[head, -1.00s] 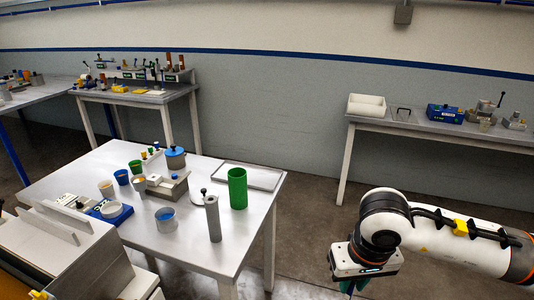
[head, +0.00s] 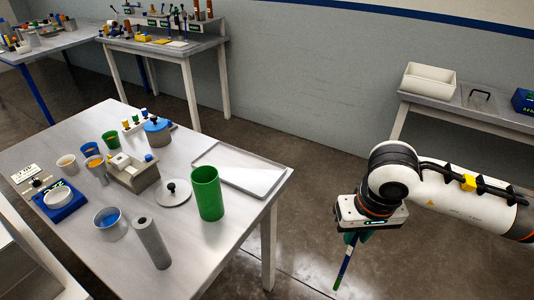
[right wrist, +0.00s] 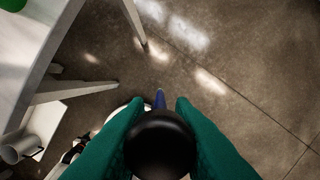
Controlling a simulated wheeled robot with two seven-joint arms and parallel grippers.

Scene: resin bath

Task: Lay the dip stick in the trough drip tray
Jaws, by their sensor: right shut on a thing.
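The dip stick (head: 345,265) is a thin blue rod with a green lower end. My right gripper (head: 356,236) is shut on it and holds it slightly tilted over the floor, right of the near table. In the right wrist view, a round black knob (right wrist: 158,145) and a bit of blue rod show between my green fingers. A shallow grey tray (head: 284,172), seemingly the drip tray, lies bare at the table's right back corner, left of my gripper and apart from it. My left gripper is not in view.
A tall green cup (head: 207,194) stands in front of the tray. A grey cylinder (head: 151,243), a round lid with a black knob (head: 174,193) and several cups crowd the table's left and middle. A white bin (head: 428,82) stands on the right back bench. Floor lies between.

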